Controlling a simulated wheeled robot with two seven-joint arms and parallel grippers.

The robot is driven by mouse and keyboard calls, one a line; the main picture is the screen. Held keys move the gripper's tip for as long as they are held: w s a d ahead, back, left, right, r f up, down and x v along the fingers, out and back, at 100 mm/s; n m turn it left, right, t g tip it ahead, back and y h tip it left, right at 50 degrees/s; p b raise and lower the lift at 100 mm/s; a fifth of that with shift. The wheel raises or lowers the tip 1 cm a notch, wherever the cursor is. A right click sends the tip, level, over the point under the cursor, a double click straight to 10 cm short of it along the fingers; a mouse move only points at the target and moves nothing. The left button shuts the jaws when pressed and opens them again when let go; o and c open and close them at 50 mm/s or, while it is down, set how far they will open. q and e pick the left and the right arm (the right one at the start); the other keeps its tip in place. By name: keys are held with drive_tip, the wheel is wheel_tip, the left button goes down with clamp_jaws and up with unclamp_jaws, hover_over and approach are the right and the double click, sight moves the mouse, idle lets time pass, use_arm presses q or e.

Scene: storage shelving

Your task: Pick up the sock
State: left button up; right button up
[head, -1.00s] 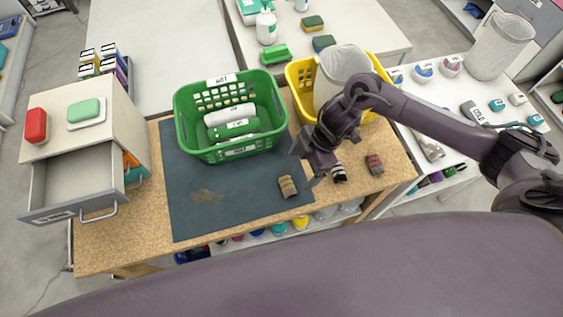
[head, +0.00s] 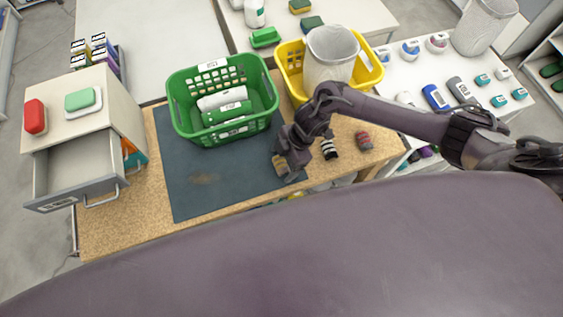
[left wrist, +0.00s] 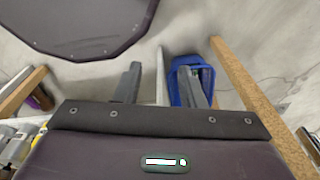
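A tan and dark striped rolled sock (head: 279,161) lies on the dark mat (head: 215,185), mostly hidden by my right gripper (head: 285,172). The gripper is down over the sock; whether its fingers are open or closed is hidden. A black and white striped sock (head: 329,149) and a red and grey striped sock (head: 364,141) lie on the wooden table to its right. My left gripper (left wrist: 161,85) shows only in the left wrist view. Its two fingers are apart with nothing between them, away from the socks.
A green basket (head: 178,112) with rolled items stands on the mat. A yellow basket (head: 369,79) holding a whitish bin (head: 331,57) stands behind my right arm. A drawer unit (head: 125,103) with its drawer open stands at left. A blue container (left wrist: 205,80) shows below my left gripper.

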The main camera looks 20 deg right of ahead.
drive_tip(key=c, duration=0.5)
drive_tip(key=shift+c, duration=2.1)
use_arm(q)
drive_tip(key=shift+s+a+f, duration=0.1)
drive_tip(key=shift+s, duration=0.85)
